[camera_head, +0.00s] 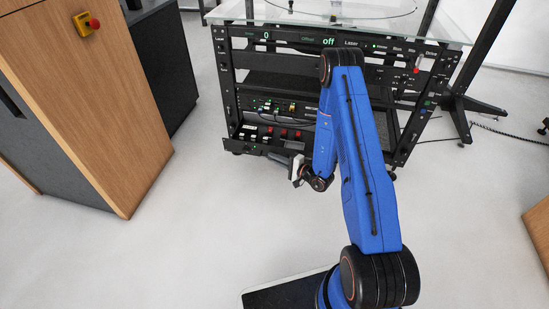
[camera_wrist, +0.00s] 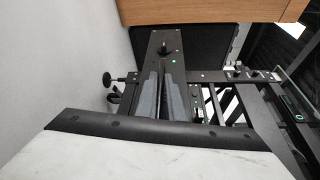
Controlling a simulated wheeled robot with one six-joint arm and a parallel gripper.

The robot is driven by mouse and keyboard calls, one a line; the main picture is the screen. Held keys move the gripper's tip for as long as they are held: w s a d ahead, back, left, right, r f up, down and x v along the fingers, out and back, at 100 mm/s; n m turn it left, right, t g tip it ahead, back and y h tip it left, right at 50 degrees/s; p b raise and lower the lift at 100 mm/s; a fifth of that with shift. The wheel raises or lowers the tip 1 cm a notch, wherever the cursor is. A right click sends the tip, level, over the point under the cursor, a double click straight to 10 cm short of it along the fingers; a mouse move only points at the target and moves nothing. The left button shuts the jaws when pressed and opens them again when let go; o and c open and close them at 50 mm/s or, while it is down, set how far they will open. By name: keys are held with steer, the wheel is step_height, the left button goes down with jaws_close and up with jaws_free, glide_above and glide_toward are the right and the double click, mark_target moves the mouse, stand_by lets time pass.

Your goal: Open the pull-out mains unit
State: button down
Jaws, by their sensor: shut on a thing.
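The pull-out mains unit (camera_head: 262,151) is a low black front panel with a small green light, at the bottom of the black rack. In the wrist view its dark panel (camera_wrist: 172,48) shows a green light and a black knob. My gripper (camera_head: 290,160) is at the right part of this panel. In the wrist view the grey fingers (camera_wrist: 165,97) are close together against the panel, shut on its handle, which they mostly hide. Red and white switches or sockets (camera_head: 283,134) show just behind the panel's top edge. How far the unit stands out is hard to tell.
The rack (camera_head: 228,90) carries a glass top (camera_head: 300,22) and several control panels. A wooden cabinet (camera_head: 95,100) with a red button stands at the left. A black stand (camera_head: 470,100) with a cable is at the right. The pale floor (camera_head: 210,220) before the rack is clear.

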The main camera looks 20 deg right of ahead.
steer(key=c, duration=1.9)
jaws_free()
steer(key=shift+d, duration=0.1)
steer(key=v, duration=1.7)
steer(key=shift+s, duration=0.2)
steer(key=shift+d, duration=0.1)
